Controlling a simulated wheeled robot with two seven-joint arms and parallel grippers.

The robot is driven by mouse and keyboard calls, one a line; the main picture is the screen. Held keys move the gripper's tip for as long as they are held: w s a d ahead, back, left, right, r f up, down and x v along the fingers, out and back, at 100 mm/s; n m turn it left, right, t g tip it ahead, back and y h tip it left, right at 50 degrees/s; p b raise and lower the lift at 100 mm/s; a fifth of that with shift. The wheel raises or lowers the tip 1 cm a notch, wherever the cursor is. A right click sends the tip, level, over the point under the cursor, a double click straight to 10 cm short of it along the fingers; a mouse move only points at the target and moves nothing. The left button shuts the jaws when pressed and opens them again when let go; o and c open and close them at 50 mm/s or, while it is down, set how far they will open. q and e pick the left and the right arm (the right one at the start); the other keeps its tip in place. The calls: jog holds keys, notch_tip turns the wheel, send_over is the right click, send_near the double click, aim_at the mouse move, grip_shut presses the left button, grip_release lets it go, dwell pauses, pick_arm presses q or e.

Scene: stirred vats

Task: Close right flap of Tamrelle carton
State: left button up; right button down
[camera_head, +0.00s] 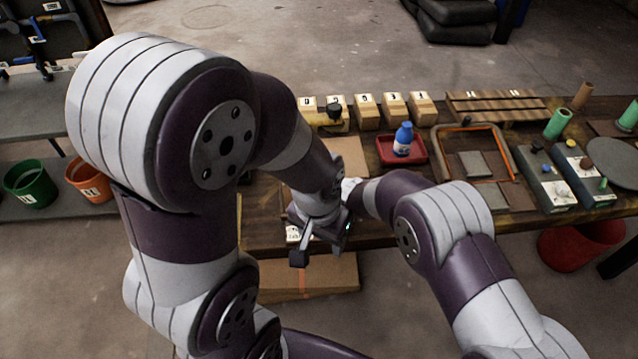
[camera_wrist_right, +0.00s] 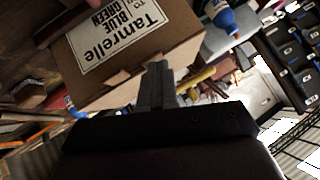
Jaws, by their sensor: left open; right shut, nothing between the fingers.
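The Tamrelle carton (camera_wrist_right: 182,38) is a brown cardboard box with a white label reading "Tamrelle TO BLUE GREEN" in the right wrist view. In the head view a tan cardboard panel (camera_head: 349,154), seemingly part of it, shows behind my arms; the rest is mostly hidden. I cannot tell which flaps are open. My right gripper (camera_wrist_right: 158,82) is shut and empty, its fingertips close beside the carton's edge; contact is unclear. In the head view it is largely hidden behind my left wrist. My left gripper (camera_head: 322,243) is open and empty at the table's front edge.
A blue bottle (camera_head: 403,139) stands on a red tray (camera_head: 388,156) right of the cardboard. Several wooden blocks (camera_head: 367,112) line the back. A rimmed tray (camera_head: 437,158) lies farther right. A flat cardboard box (camera_head: 325,278) is below the table front. Green (camera_head: 30,184) and orange (camera_head: 88,179) buckets stand left.

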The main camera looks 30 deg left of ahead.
jog(key=shift+s+f, duration=0.15)
jog(key=shift+f, duration=0.1)
dwell(0.6)
jog(key=p+v, duration=0.8)
jog(key=v, duration=0.5)
jog(key=shift+a+r, duration=0.2)
jog(key=shift+r, duration=0.3)
